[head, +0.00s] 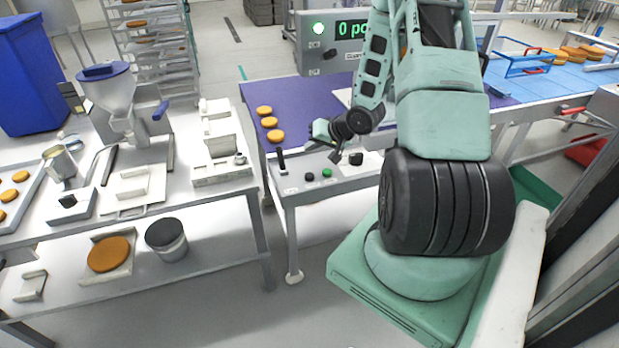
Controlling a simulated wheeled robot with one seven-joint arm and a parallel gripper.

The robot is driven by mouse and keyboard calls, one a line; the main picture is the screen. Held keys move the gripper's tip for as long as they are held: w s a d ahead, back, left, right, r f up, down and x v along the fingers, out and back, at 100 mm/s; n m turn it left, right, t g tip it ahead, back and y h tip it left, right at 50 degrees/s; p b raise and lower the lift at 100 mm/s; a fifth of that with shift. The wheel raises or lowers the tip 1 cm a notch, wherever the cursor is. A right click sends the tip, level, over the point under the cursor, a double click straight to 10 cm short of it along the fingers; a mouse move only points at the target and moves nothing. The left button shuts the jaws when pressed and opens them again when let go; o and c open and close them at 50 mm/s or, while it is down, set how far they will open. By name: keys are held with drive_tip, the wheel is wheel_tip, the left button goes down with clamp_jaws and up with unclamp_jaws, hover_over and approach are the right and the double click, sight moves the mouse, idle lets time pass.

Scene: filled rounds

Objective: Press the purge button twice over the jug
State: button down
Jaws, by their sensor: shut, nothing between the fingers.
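A silver metal jug (61,165) stands at the far left of the left table, close to the filling machine with a blue-rimmed hopper (113,95). A control panel (345,181) at the middle table's front edge carries a black button (309,176), a green button (327,173) and a black knob (356,158). I cannot tell which control, if any, is the purge button. My gripper (320,133) is small in view, shut and empty, above the back of the panel. It appears apart from the buttons and far right of the jug. Its fingertips are hard to make out.
Orange rounds (265,110) lie on the purple belt (240,89) behind the panel. A display box (330,42) stands at the back. A white block-like fixture (222,150) sits on the left table's right end. A floor gap separates the two tables.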

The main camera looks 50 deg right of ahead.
drive_tip(key=b, duration=0.6)
hover_over(312, 177)
wheel_tip(312, 177, down, 7)
drive_tip(key=shift+r, duration=0.15)
drive_tip(key=shift+d+f+b, duration=0.1)
drive_tip(key=shift+f+b, duration=0.2)
drive_tip(key=shift+f, duration=0.25)
drive_tip(key=shift+f, duration=0.1)
idle(1.0)
drive_tip(key=shift+f, duration=0.3)
drive_tip(key=shift+f+b, duration=0.35)
drive_tip(key=shift+f, duration=0.2)
idle(0.7)
drive_tip(key=shift+r, duration=0.1)
drive_tip(key=shift+r+p, duration=0.9)
drive_tip(key=shift+p, duration=0.2)
